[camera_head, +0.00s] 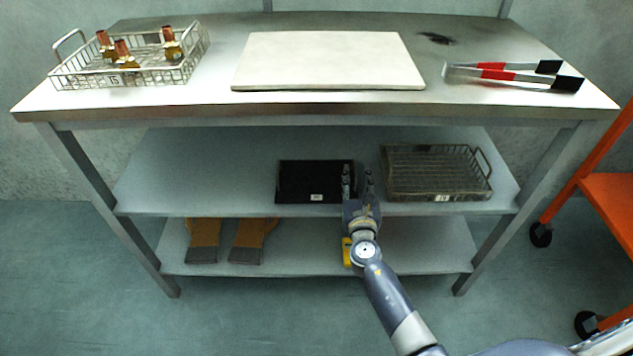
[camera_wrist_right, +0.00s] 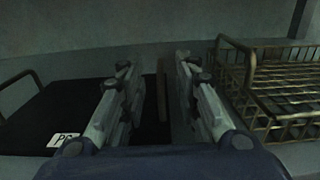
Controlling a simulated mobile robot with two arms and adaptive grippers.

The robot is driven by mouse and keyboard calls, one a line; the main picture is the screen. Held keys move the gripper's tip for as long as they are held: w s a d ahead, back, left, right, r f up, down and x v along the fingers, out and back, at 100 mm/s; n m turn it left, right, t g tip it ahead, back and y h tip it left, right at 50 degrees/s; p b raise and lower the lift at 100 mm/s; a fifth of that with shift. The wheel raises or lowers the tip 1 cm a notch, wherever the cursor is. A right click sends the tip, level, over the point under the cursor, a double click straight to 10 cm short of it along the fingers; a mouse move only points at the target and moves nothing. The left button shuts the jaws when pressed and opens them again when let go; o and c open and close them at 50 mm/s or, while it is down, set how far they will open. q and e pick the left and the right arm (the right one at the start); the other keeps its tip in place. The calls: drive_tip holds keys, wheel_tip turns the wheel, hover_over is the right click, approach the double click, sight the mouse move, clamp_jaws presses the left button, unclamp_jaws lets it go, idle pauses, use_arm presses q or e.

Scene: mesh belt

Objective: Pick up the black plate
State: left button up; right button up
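The black plate (camera_head: 308,181) lies on the middle shelf of the steel table, with a small white label on its front edge. My right gripper (camera_head: 358,174) is at the plate's right end, its fingers apart. In the right wrist view the black plate (camera_wrist_right: 40,115) spreads to the left and continues behind the left finger. The right gripper (camera_wrist_right: 155,88) is open, and a narrow upright brownish bar, like a handle at the plate's end, shows between its fingers. I cannot tell whether either finger touches the plate. My left gripper is not in view.
A wire basket (camera_head: 436,174) stands on the same shelf, close to the right of my gripper. Orange gloves (camera_head: 204,236) lie on the bottom shelf. An orange cart (camera_head: 612,195) stands right.

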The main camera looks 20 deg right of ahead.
drive_tip(key=shift+x, duration=1.2)
clamp_jaws()
drive_tip(key=shift+r, duration=0.1)
drive_tip(key=shift+r, duration=0.1)
